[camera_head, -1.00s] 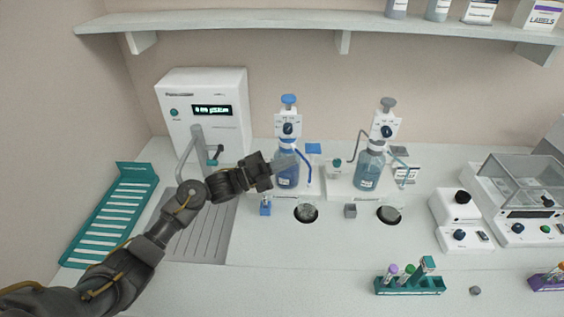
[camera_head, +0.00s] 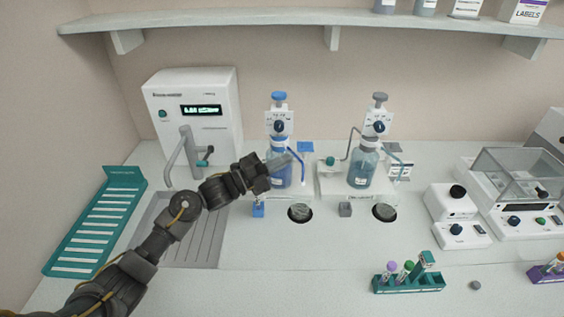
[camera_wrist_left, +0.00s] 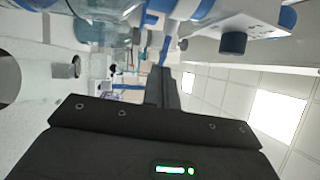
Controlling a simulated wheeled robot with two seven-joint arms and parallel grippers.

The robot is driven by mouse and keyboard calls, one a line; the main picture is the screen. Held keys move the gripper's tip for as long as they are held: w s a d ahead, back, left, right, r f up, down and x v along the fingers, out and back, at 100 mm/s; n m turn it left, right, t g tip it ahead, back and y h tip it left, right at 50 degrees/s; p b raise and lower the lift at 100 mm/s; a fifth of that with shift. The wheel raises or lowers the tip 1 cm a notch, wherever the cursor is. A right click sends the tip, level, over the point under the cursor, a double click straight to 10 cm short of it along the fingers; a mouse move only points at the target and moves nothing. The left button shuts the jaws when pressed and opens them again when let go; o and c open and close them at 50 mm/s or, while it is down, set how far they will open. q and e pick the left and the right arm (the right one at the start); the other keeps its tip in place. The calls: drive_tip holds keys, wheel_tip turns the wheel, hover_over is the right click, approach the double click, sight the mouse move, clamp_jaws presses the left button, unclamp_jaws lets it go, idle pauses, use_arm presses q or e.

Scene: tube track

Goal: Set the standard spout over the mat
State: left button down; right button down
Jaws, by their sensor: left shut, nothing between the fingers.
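A blue-topped pump bottle (camera_head: 279,178) stands in the middle, with a thin blue spout tube (camera_head: 299,164) bending down on its right. A grey-topped bottle (camera_head: 362,170) to its right has a grey-blue spout tube (camera_head: 397,155) on its right and a dark tube on its left. I cannot tell which spout is the standard one. Dark round spots (camera_head: 300,213) and (camera_head: 384,212) lie in front of the bottles; I cannot tell if either is the mat. My left gripper (camera_head: 289,159) is shut and empty, its tips in front of the blue bottle, close to the blue tube. It also shows in the wrist view (camera_wrist_left: 168,88).
A white machine (camera_head: 195,115) with a bent grey pipe stands at the left behind a grooved drain area. A teal rack (camera_head: 98,225) lies far left. A teal tube rack (camera_head: 408,282) sits in front, and white instruments (camera_head: 515,190) stand right. A shelf (camera_head: 300,25) runs above.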

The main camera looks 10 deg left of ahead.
use_arm(q)
drive_tip(key=b+v, duration=0.4)
drive_tip(key=v, duration=0.9)
drive_tip(key=shift+s+b, duration=0.3)
drive_tip(key=shift+s, duration=0.2)
drive_tip(key=shift+d, duration=0.2)
